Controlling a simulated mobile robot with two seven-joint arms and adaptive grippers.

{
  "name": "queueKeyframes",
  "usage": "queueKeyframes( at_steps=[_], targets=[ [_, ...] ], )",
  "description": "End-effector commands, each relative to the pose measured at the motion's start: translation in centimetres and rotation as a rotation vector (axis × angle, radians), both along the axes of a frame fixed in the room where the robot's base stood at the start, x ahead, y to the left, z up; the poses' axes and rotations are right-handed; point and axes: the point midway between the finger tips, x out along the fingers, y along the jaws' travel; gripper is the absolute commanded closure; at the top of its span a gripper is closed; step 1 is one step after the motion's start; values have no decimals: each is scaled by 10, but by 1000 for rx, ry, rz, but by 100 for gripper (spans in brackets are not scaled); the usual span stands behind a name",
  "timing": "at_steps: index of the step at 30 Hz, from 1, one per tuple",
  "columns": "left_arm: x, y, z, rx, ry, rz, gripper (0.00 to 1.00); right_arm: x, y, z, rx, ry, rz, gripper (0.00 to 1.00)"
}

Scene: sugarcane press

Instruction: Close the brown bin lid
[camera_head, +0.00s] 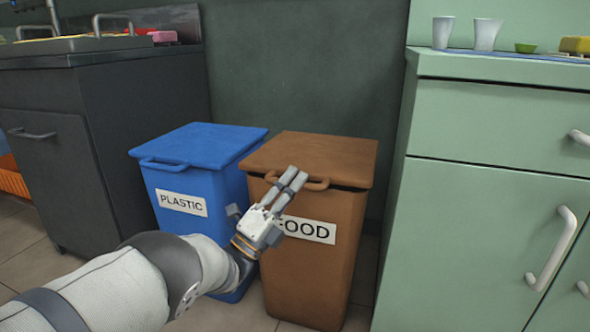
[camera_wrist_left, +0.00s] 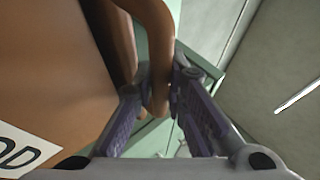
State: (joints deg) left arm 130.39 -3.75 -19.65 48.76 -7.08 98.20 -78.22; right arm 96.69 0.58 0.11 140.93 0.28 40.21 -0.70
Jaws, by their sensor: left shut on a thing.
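The brown bin (camera_head: 308,270) stands on the floor with a white FOOD label on its front. Its brown lid (camera_head: 325,150) lies nearly flat over the top, with a thin dark gap under its front edge. My left gripper (camera_head: 293,179) is at the lid's front handle (camera_head: 318,185), its fingers shut on it. In the left wrist view the handle (camera_wrist_left: 154,22) runs between the fingers (camera_wrist_left: 160,82), with the bin wall (camera_wrist_left: 50,65) at the left. The gripper covers part of the label. My right gripper is not in view.
A blue PLASTIC bin (camera_head: 205,148) stands close at the left, its lid down. A dark cabinet (camera_head: 120,120) is further left. A green cabinet (camera_head: 480,210) with white handles stands close at the right. A dark green wall (camera_head: 310,65) is behind.

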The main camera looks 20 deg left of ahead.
Motion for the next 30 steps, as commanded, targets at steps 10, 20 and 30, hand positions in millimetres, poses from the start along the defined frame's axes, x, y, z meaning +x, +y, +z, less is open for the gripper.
queueKeyframes(
  at_steps=[10,20,30],
  targets=[
    [0,1,-20,1,4,3,100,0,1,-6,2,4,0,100],
    [0,1,-23,3,12,3,100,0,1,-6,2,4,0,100],
    [1,1,-21,2,6,2,67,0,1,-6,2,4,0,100]
  ],
)
